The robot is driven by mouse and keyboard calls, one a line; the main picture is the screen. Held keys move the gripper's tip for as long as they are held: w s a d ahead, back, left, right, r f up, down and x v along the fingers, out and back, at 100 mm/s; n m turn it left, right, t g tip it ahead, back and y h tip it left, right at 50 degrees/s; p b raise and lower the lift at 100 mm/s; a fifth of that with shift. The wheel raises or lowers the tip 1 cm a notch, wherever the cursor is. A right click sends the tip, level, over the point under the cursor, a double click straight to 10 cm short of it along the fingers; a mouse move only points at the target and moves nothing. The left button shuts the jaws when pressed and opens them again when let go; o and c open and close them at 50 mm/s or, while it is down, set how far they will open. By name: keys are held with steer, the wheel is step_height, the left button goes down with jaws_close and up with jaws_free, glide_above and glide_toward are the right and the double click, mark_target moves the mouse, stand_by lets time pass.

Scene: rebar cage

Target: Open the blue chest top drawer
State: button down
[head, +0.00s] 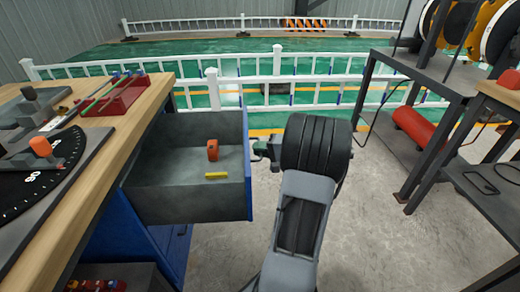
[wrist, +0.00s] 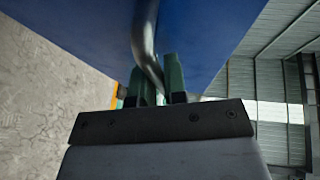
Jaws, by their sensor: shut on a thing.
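The blue chest (head: 172,250) stands under the wooden workbench. Its top drawer (head: 188,200) is pulled well out, and its grey inside shows an orange item (head: 212,150) and a yellow block (head: 216,175). My gripper (head: 264,152) is at the outer side of the drawer front in the head view, its fingers partly hidden. In the wrist view, a curved metal handle (wrist: 147,45) runs down between the two green fingers of my gripper (wrist: 160,85), against the blue drawer front (wrist: 85,30). The gripper is shut on this handle.
The wooden bench (head: 95,165) at left holds a black dial plate and a red rack (head: 115,95) over the chest. A dark metal table (head: 440,85) with a red cylinder (head: 418,130) stands at right. White railings (head: 300,65) run behind. The concrete floor between is clear.

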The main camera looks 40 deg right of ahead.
steer(key=shift+a, duration=0.1)
steer(key=c, duration=1.2)
jaws_free()
steer(key=p+v, duration=0.3)
steer(key=v, duration=1.1)
steer(key=shift+w+r, duration=0.1)
steer(key=w+a+r+n+g+p, duration=0.3)
steer(key=a+r+g+p, duration=0.2)
steer(key=a+r+p, duration=0.45)
steer(key=w+a+r+n+g+p, duration=0.25)
steer(key=a+r+g+p, duration=0.3)
steer(key=a, duration=0.65)
steer(key=s+a+r+n+h+p, duration=0.4)
steer(key=a+r+n+h+p, duration=0.2)
steer(key=a+r+p, duration=0.7)
step_height(320, 180, up, 4)
steer(key=h+p, duration=0.1)
steer(key=p, duration=0.2)
steer(key=shift+s+h, duration=0.2)
steer(key=shift+h, duration=0.1)
